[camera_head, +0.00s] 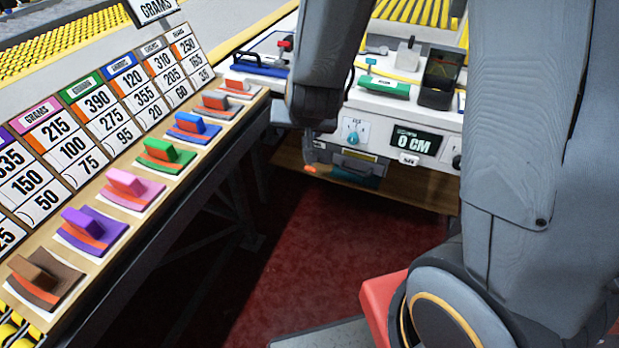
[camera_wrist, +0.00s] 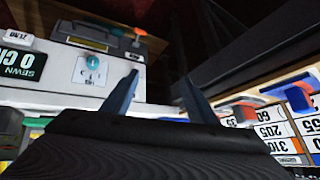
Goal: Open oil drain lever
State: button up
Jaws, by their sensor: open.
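A grey lever with an orange-red tip (camera_head: 309,168) hangs at the left front of the white machine, beside a dark grey box (camera_head: 360,166) under the panel. In the wrist view, which is upside down, the lever (camera_wrist: 138,39) shows beyond the fingertips, beside the box (camera_wrist: 92,36). My gripper (camera_wrist: 159,78) is open and empty, with a clear gap between its two fingers and the lever. In the head view my arm hides the fingers and part of the machine's left end. No label on the lever can be read.
The machine's front has a teal dial (camera_head: 353,132) and a "0 CM" display (camera_head: 415,141). A green-based part (camera_head: 384,87) sits on its top. On the left, a ledge carries several coloured paddles (camera_head: 166,155) below number cards. The red floor (camera_head: 290,262) between is clear.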

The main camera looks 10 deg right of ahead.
jog(key=w+d+f+m+t+h+b, duration=0.15)
jog(key=w+f+b, duration=0.25)
jog(key=f+b, duration=0.45)
jog(key=w+a+f+m+t+h+b, duration=0.1)
jog(key=w+f+t+h+b, duration=0.15)
jog(key=w+f+b, duration=0.4)
jog(key=m+t+h+b, duration=0.25)
jog(key=h+b, duration=0.35)
jog(key=b, duration=1.1)
send_near(310, 168)
jog(key=w+d+n, duration=0.1)
jog(key=w+d, duration=0.1)
jog(key=shift+b+x, duration=1.3)
jog(key=shift+x, duration=2.55)
jog(key=shift+w+a, duration=0.1)
jog(key=shift+a, duration=0.05)
jog(key=c, duration=1.1)
